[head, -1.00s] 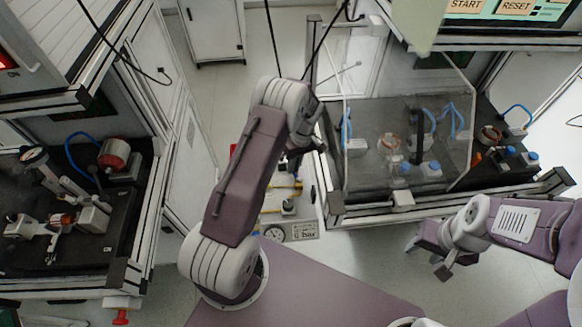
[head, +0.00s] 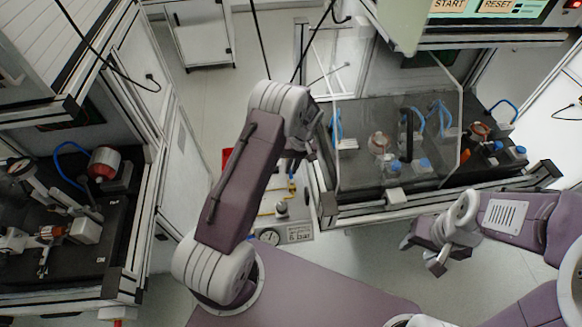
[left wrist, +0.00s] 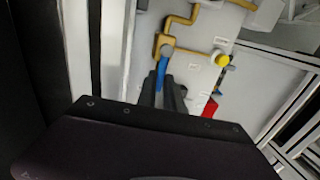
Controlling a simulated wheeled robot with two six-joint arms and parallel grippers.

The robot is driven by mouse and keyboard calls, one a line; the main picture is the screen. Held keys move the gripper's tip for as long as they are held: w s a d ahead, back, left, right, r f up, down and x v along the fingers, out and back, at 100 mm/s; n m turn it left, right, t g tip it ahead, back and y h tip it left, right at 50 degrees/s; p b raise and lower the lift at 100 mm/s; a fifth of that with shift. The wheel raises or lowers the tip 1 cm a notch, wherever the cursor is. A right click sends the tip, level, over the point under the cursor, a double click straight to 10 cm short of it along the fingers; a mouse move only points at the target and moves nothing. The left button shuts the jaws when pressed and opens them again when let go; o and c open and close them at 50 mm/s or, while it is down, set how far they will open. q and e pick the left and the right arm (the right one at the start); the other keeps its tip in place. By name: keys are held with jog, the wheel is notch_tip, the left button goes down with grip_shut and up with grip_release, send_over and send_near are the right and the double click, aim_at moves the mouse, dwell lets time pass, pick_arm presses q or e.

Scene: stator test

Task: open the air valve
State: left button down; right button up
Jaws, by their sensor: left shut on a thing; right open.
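The air valve's blue lever (left wrist: 163,70) shows in the left wrist view, running down from a valve body (left wrist: 166,46) on yellow pipework. My left gripper (left wrist: 164,88) is shut on the blue lever, with its dark fingers on either side of the lever's lower part. My right gripper (head: 422,252) is open and empty over the floor, in front of the right-hand bench.
A bench with a clear guard (head: 400,100) stands close to the panel's right. A bench (head: 118,235) stands at left. A yellow knob (left wrist: 222,60) is right of the valve.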

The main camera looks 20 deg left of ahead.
pick_arm(q)
jog(key=shift+w+r, duration=0.2)
jog(key=shift+w, duration=0.1)
jog(key=c, duration=1.5)
grip_release()
jog(key=shift+s+f, duration=0.1)
jog(key=shift+s, duration=0.1)
